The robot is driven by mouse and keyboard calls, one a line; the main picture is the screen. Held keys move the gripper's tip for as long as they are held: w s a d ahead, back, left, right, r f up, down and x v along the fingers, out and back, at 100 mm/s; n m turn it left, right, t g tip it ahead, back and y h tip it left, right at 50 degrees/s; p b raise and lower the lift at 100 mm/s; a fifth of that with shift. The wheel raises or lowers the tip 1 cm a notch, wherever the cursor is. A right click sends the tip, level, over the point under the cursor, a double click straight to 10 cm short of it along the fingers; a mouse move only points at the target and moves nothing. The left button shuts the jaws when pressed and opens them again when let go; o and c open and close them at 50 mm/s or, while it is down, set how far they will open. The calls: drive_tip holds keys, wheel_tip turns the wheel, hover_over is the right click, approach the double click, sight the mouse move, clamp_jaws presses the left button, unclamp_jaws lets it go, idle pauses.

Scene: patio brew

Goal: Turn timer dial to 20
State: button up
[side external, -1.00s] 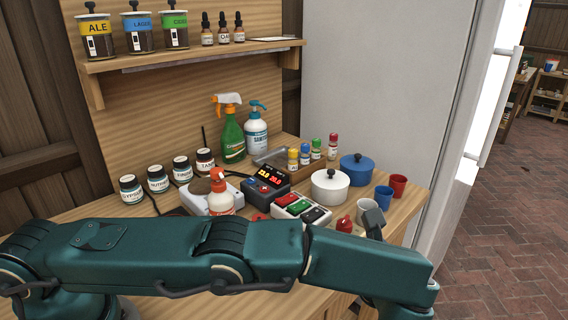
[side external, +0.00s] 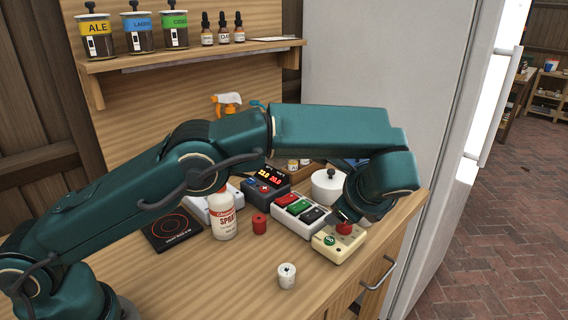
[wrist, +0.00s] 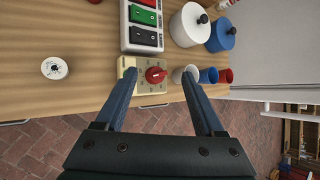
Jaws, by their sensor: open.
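The timer is a cream box (side external: 338,247) with a red dial (side external: 344,228) on top and a round green mark on its face. It stands near the front edge of the counter. The dial also shows in the wrist view (wrist: 155,75), with a pale pointer line; its number marks are too small to read. My gripper (wrist: 158,73) is open, pointing down over the box, with one finger on each side of the dial. I cannot tell whether the fingers touch it. In the side view my wrist hides part of the box top.
A switch box (side external: 300,213) with red, green and black rockers stands left of the timer. A white pot (wrist: 188,24), a blue pot (wrist: 221,36), and white, blue and red cups (wrist: 226,75) are close by.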

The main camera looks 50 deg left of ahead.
drive_tip(key=n, duration=0.1)
drive_tip(key=a+n+h, duration=0.1)
drive_tip(key=n, duration=0.1)
drive_tip(key=shift+f+g, duration=0.1)
drive_tip(key=shift+g, duration=0.3)
drive_tip(key=n, duration=0.1)
drive_tip(key=n+h, duration=0.1)
drive_tip(key=n, duration=0.1)
drive_tip(key=shift+w+a+g+h, duration=0.1)
drive_tip(key=shift+a+g+h, duration=0.2)
drive_tip(key=n, duration=0.1)
drive_tip(key=n+h, duration=0.1)
drive_tip(key=n, duration=0.2)
drive_tip(key=shift+w+a+r+h, duration=0.15)
drive_tip(key=shift+a+r+h, duration=0.05)
drive_tip(key=shift+r+h, duration=0.1)
wheel_tip(320, 180, up, 2)
drive_tip(key=n+h, duration=0.2)
drive_tip(key=n, duration=0.4)
drive_tip(key=n+h, duration=0.1)
drive_tip(key=n, duration=0.1)
hover_over(345, 224)
drive_tip(key=s+a, duration=0.1)
drive_tip(key=s, duration=0.1)
wheel_tip(345, 224, down, 4)
drive_tip(key=shift+w, duration=0.1)
drive_tip(key=shift+x, duration=2.65)
drive_tip(key=shift+c, duration=0.3)
clamp_jaws()
